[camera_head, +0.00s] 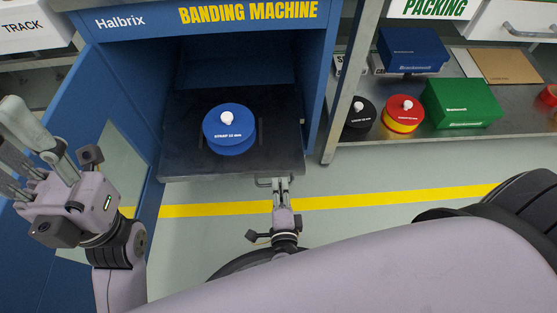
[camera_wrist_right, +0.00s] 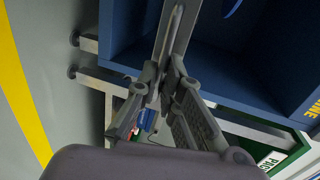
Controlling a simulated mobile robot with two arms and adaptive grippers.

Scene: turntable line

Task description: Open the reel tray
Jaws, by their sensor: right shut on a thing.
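The reel tray (camera_head: 186,155) is a dark, flat tray at the bottom of the blue banding machine (camera_head: 262,40). Its front part sticks out past the cabinet opening. A blue strap reel (camera_head: 229,145) with a white knob sits on it. A small metal handle (camera_head: 263,182) is on the tray's front edge. My right gripper (camera_head: 281,184) is shut on this handle; its fingers also show in the right wrist view (camera_wrist_right: 163,76), close around a grey bar. My left gripper (camera_head: 22,150) is at the far left, fingers apart and empty, beside the open blue door.
The blue cabinet door (camera_head: 118,87) stands open on the left, close to my left arm. A metal packing bench (camera_head: 400,136) on the right holds a green box (camera_head: 461,104), a blue box (camera_head: 411,50) and more reels. The floor before the tray is clear, with a yellow line (camera_head: 355,199).

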